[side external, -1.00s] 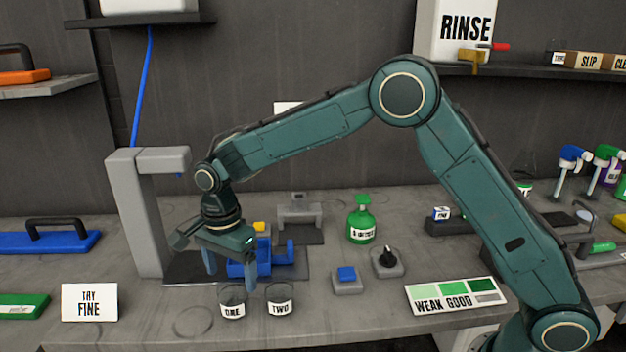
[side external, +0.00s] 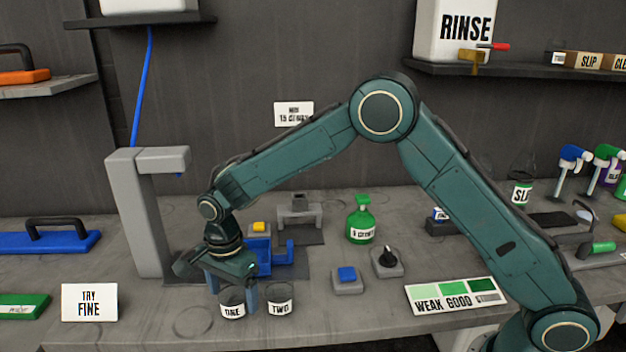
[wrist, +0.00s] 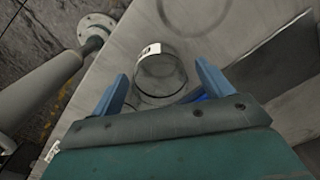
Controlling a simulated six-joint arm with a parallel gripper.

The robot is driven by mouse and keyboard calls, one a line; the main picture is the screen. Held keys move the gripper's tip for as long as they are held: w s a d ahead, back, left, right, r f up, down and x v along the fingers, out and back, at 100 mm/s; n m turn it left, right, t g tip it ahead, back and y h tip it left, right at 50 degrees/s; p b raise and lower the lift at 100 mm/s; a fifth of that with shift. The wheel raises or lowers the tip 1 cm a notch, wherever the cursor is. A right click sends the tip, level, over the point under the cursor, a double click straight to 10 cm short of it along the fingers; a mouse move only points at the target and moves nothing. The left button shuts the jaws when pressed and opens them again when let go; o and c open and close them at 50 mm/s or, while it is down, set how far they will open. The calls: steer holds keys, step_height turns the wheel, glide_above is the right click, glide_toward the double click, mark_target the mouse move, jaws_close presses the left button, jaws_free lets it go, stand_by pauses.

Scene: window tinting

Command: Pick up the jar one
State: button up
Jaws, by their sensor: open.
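Jar one (side external: 232,303) is a clear cup with a dark rim and a white label reading ONE. It stands upright on the grey bench near its front edge. In the wrist view the jar (wrist: 160,75) shows just beyond and between the two blue fingers. My gripper (side external: 231,290) is open, low over the bench, with its fingers at the far side of the jar. In the wrist view my gripper (wrist: 160,88) is open and empty. Whether the fingers touch the jar cannot be told.
Jar TWO (side external: 279,300) stands close on the right of jar one. A blue fixture (side external: 270,257) sits behind them. A grey post (side external: 140,215) rises at the back left. A blue button (side external: 347,277) is to the right.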

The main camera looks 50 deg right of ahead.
steer(key=shift+c, duration=0.5)
steer(key=c, duration=1)
steer(key=shift+r, duration=0.1)
step_height(320, 180, up, 20)
stand_by(0.5)
